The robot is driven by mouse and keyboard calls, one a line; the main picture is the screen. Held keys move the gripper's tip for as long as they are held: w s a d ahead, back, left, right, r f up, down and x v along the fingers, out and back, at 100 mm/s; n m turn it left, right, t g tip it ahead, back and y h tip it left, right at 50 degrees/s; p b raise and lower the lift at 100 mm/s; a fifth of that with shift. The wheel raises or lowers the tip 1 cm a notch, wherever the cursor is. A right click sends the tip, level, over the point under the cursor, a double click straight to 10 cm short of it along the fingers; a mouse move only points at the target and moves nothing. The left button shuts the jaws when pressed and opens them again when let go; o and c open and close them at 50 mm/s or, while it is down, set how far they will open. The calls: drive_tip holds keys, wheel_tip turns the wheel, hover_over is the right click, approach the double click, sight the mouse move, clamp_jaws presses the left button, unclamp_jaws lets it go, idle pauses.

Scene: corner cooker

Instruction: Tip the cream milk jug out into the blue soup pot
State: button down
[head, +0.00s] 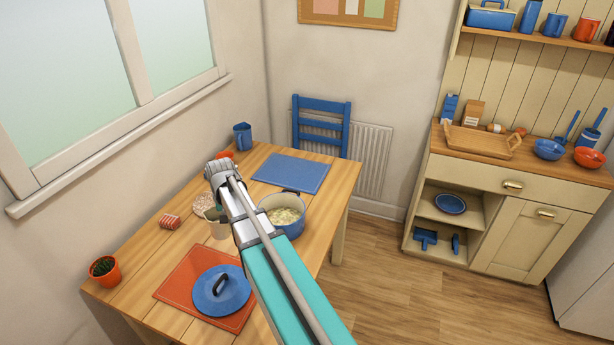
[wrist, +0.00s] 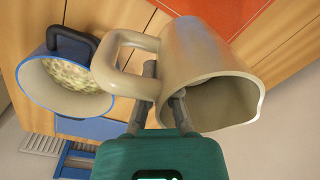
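The cream milk jug (head: 217,229) stands out partly behind my arm in the head view, left of the pot. In the wrist view the jug (wrist: 205,55) is close up, its mouth toward the camera and its handle on the left. My gripper (wrist: 164,86) is closed at the jug's rim by the handle, one finger by the handle gap, the other at the mouth. I cannot tell whether the jug's base touches the table. The blue soup pot (head: 292,228) sits just right of the jug, uncovered, with pale chunky food inside; it also shows in the wrist view (wrist: 72,104).
A blue lid (head: 220,291) lies on an orange mat (head: 180,277) at the front. A blue mat (head: 292,172) lies bare behind the pot.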

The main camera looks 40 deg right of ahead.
drive_tip(key=w+d+f+n+b, duration=0.1)
drive_tip(key=d+n, duration=0.4)
drive_tip(key=d, duration=1.2)
drive_tip(key=w+d+f+n+b, duration=0.1)
drive_tip(key=w+d+n, duration=0.2)
drive_tip(key=d, duration=1.5)
drive_tip(key=shift+w+d+n, duration=0.15)
drive_tip(key=shift+d+n, duration=0.15)
drive_tip(key=shift+n, duration=0.8)
drive_tip(key=shift+a+r+g, duration=0.1)
drive_tip(key=shift+r+g, duration=0.05)
drive_tip(key=shift+g, duration=0.15)
drive_tip(key=shift+a+r+h+p, duration=0.25)
drive_tip(key=shift+r+h+p, duration=0.05)
drive_tip(key=shift+h+p, duration=0.2)
drive_tip(key=shift+a, duration=0.1)
